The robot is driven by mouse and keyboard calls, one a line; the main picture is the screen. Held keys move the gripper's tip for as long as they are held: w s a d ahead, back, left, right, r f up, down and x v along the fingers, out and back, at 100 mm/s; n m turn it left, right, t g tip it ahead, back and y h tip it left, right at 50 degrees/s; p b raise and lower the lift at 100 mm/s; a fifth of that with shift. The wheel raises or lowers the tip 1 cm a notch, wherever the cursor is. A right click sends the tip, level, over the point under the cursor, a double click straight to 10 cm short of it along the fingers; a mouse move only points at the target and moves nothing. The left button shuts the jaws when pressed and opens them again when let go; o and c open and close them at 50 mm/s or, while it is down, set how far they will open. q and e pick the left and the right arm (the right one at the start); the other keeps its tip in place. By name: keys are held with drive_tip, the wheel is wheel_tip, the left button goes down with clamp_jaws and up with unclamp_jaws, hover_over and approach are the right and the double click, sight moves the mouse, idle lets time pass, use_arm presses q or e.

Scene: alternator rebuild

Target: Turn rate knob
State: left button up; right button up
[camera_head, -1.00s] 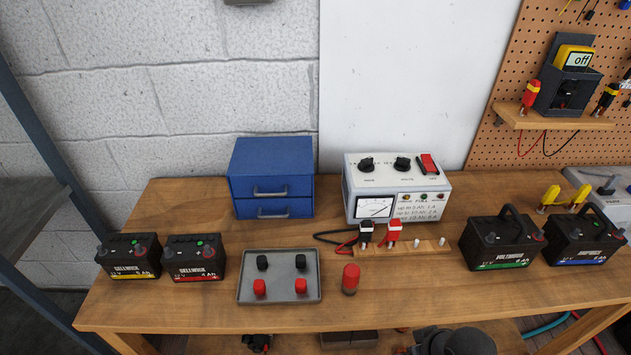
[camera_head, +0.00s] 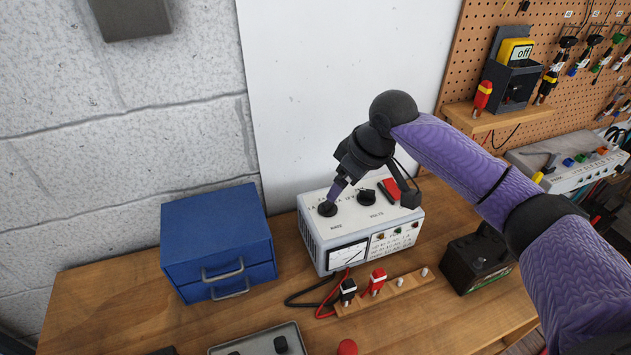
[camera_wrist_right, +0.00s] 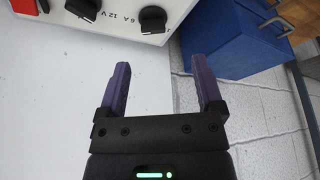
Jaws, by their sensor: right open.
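The charger (camera_head: 318,240) is a white and grey box on the bench with two black knobs on its top panel. The left one, by the "RATE" lettering, is the rate knob (camera_head: 327,209); the other is the volts knob (camera_head: 366,198). The left gripper is not in view.
A blue drawer cabinet (camera_head: 212,232) stands left of the charger. A red switch (camera_head: 391,189) is partly behind my wrist. Black and red plugs stand on a wooden strip (camera_head: 400,291) in front. A battery (camera_head: 470,265) sits to the right. The white wall panel rises close behind.

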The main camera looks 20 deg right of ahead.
sight(328, 205)
drive_tip(key=b+x, duration=0.1)
drive_tip(key=x, duration=0.5)
drive_tip(key=w+b+x, duration=0.1)
drive_tip(key=x, duration=0.2)
drive_tip(key=shift+d+r+b, duration=0.1)
drive_tip(key=shift+d+b, duration=0.2)
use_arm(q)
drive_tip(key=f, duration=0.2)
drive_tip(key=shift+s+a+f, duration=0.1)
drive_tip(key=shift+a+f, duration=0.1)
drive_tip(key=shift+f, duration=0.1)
use_arm(e)
drive_tip(key=shift+w, duration=0.1)
drive_tip(key=c, duration=0.4)
clamp_jaws()
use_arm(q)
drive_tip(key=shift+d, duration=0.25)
